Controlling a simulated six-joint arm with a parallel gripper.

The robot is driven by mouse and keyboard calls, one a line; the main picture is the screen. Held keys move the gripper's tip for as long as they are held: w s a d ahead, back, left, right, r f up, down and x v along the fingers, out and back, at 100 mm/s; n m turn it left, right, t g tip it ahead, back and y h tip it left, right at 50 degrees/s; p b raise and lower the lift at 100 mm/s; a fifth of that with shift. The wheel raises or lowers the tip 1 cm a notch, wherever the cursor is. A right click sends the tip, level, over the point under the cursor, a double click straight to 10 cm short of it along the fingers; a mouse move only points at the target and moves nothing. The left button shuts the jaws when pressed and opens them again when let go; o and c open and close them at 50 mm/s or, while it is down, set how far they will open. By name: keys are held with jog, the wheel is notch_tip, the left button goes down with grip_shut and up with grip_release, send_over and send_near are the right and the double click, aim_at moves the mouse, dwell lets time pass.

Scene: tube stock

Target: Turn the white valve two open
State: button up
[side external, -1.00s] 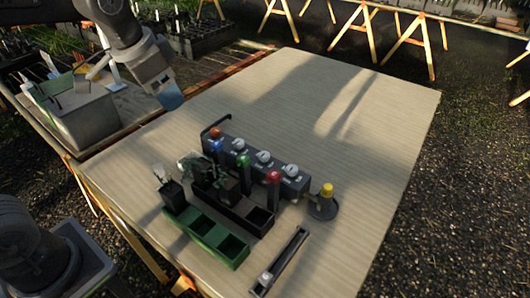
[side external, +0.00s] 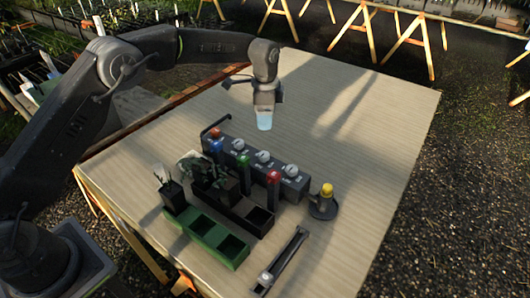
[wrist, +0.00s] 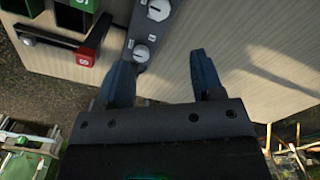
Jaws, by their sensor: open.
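A dark grey valve block (side external: 278,175) stands on the table with a row of white dials on top. Three show in the side view: a far-left dial (side external: 239,145), a middle dial (side external: 263,157) and a near-right dial (side external: 291,170). Two white dials, an upper one (wrist: 158,9) and a lower one (wrist: 141,53), show in the wrist view. Their numbers are too small to read, so I cannot tell which is valve two. My gripper (side external: 264,122) hangs above and behind the block, pointing down. Its blue fingers (wrist: 162,63) are apart and empty.
Posts with red (side external: 273,177), green and blue tops stand before the block. A black tray (side external: 236,211), green tray (side external: 201,229), plant pot and slotted bar (side external: 284,262) lie nearer. A yellow-topped round stand (side external: 325,203) is right. The table's far side is clear.

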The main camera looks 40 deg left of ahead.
aim_at(265, 154)
notch_tip(265, 154, down, 14)
jog(key=shift+r, duration=0.2)
dwell(0.4)
jog(key=c, duration=0.9)
